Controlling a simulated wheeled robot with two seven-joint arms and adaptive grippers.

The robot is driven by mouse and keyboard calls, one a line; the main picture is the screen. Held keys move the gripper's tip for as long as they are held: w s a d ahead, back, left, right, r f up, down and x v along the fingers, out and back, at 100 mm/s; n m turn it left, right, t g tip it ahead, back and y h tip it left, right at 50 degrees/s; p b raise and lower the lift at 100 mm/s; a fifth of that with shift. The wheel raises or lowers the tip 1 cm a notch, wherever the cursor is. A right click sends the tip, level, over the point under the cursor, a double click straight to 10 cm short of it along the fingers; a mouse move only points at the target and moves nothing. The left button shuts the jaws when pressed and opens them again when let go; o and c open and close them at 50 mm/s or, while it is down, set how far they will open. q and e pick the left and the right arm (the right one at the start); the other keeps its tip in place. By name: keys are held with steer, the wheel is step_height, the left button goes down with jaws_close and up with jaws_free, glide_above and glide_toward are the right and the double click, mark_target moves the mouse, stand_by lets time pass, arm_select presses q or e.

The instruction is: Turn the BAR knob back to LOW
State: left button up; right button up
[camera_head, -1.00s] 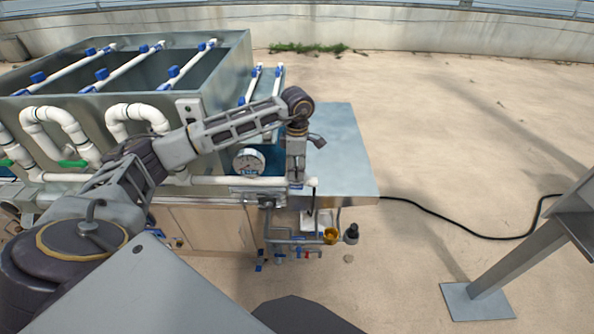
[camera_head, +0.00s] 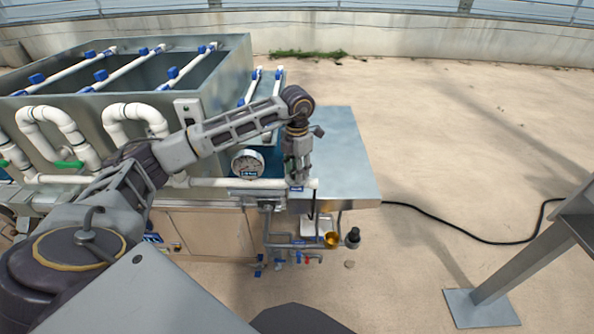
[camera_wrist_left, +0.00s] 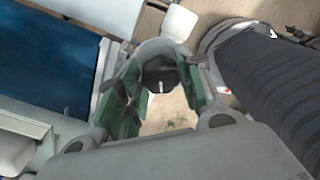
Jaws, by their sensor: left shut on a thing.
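My left gripper (camera_head: 297,178) points down at the white pipe on the front of the machine, just right of the round dial gauge (camera_head: 247,164). In the left wrist view, its green-padded fingers (camera_wrist_left: 157,100) stand on either side of a dark round knob (camera_wrist_left: 161,74) with a short white mark. The gripper is shut on this knob. In the head view, the gripper hides the knob. A small blue label (camera_head: 296,188) shows below the fingers. The knob's lettering is not readable. My right gripper is not in view.
A metal table top (camera_head: 345,155) lies right of the gripper. Thin pipes, a yellow fitting (camera_head: 331,240) and a black fitting (camera_head: 353,238) hang below it. A black cable (camera_head: 450,230) runs over the floor. A grey metal stand (camera_head: 520,262) is at the right.

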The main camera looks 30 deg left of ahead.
arm_select(q)
steer(key=shift+n, duration=1.7)
steer(key=shift+o, duration=0.2)
steer(key=shift+c, duration=0.2)
steer(key=o, duration=1)
steer(key=shift+o, duration=0.2)
steer(key=shift+r, duration=0.15)
step_height(320, 180, up, 12)
steer(key=shift+f, duration=0.2)
